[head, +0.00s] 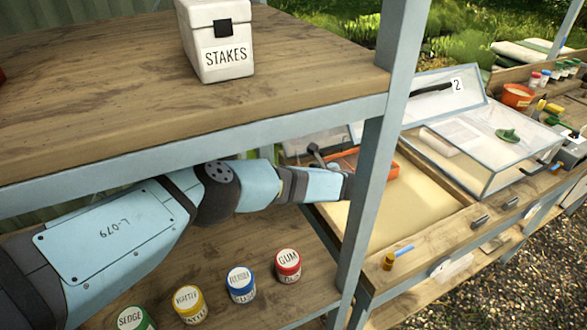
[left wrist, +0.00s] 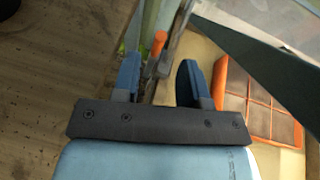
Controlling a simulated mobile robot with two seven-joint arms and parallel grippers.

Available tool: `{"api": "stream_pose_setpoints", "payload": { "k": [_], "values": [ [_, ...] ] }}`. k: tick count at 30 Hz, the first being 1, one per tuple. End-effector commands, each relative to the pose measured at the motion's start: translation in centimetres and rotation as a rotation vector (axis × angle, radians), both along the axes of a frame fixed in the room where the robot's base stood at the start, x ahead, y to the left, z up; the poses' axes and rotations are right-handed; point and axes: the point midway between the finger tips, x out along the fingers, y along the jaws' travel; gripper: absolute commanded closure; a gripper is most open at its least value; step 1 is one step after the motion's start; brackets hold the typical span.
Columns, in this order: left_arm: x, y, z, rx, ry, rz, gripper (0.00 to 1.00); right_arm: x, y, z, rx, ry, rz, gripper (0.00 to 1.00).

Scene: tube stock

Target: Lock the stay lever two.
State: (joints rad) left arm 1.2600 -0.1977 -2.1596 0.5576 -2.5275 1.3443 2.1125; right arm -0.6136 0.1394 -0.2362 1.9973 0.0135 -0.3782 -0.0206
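My left arm reaches in from the left in the head view, and its gripper end is hidden at the shelf post. In the left wrist view my left gripper (left wrist: 158,72) is open, with its two blue fingers apart. A slim lever with an orange end (left wrist: 158,44) shows between and beyond the fingers beside a grey metal bar; I cannot tell whether they touch. A label "2" (head: 457,85) is on the raised clear lid (head: 425,104) in the head view, with a dark bar on that lid. Which stay the lever belongs to is unclear. My right gripper is out of view.
The grey shelf post (head: 372,165) stands beside my arm. An orange compartment tray (head: 392,170) also shows in the left wrist view (left wrist: 232,88). A white STAKES box (head: 218,45) is on the upper shelf; several lidded jars, including GUM (head: 288,265), stand below my arm.

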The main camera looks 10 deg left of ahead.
Motion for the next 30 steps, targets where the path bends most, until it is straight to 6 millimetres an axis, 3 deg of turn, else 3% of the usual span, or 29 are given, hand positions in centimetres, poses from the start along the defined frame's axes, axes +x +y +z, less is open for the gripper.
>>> {"api": "stream_pose_setpoints", "payload": {
  "k": [6, 13, 27, 28, 30],
  "values": [
    [2.9, 2.8, -2.4, -0.001, 0.0, 0.004, 0.6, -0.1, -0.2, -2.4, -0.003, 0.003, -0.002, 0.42],
    [5.0, 4.7, -3.4, 0.0, 0.001, 0.001, 0.6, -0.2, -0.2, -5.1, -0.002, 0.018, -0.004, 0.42],
    [5.7, 5.5, -3.3, -0.001, 0.003, -0.002, 0.6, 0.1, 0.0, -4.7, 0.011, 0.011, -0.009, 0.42],
    [5.7, 5.5, -3.3, 0.0, 0.002, -0.002, 0.62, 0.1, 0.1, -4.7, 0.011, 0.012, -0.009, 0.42],
    [5.7, 5.5, -3.3, 0.0, 0.002, -0.002, 0.79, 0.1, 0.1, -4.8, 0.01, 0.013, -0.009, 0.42]
  ]
}}
